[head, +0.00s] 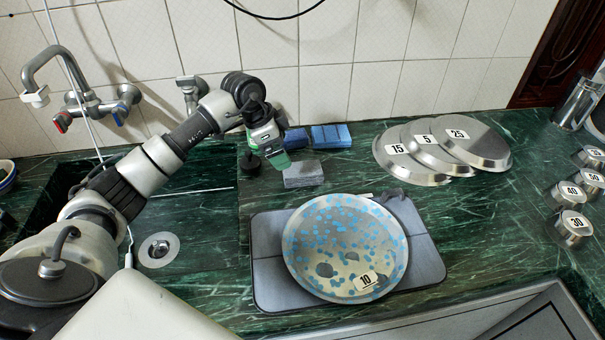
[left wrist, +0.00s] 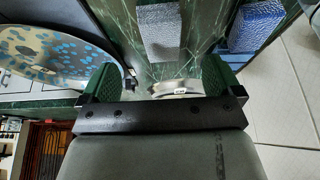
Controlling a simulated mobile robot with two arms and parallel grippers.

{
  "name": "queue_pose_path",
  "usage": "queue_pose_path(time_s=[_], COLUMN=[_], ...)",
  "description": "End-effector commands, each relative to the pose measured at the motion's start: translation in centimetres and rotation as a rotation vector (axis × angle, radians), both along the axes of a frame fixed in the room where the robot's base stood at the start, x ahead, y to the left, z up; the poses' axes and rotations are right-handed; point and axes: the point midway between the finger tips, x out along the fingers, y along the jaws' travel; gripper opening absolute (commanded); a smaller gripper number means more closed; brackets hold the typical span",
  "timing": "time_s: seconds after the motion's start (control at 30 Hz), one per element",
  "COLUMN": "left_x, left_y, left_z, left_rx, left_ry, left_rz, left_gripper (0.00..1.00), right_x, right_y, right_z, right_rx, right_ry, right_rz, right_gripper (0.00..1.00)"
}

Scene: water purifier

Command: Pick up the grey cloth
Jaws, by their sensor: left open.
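The grey cloth (head: 303,174) is a small, thick block lying on the green marble counter, behind the spotted plate. It also shows in the left wrist view (left wrist: 158,32), at the top, beyond the fingers. My left gripper (head: 270,152) is above the counter, just left of and behind the grey cloth, apart from it as far as I can tell. In the left wrist view its green fingers (left wrist: 160,80) are spread with nothing held between them. My right gripper is not in view.
Two blue cloths (head: 331,136) lie near the wall behind the grey one. A blue-spotted plate (head: 345,225) marked 10 rests on a grey mat (head: 272,285). Overlapping plates (head: 480,140) and several numbered tins (head: 572,228) stand right. A sink (head: 195,205) and tap (head: 45,75) are left.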

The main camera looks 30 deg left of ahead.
Motion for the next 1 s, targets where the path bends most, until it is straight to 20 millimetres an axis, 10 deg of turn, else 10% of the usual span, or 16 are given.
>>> queue_pose_path(time_s=[0.6, 1.0], left_x=[2.5, 2.7], left_y=[-3.0, -3.3], left_z=[-7.5, -8.3], left_rx=[-0.002, 0.000], left_ry=[0.003, 0.000], left_rz=[0.000, -0.002], left_gripper=[0.94, 0.84], right_x=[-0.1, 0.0], right_y=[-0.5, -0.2], right_z=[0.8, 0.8], right_rx=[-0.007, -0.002], right_ry=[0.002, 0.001], right_rz=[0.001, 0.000], right_gripper=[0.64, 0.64])
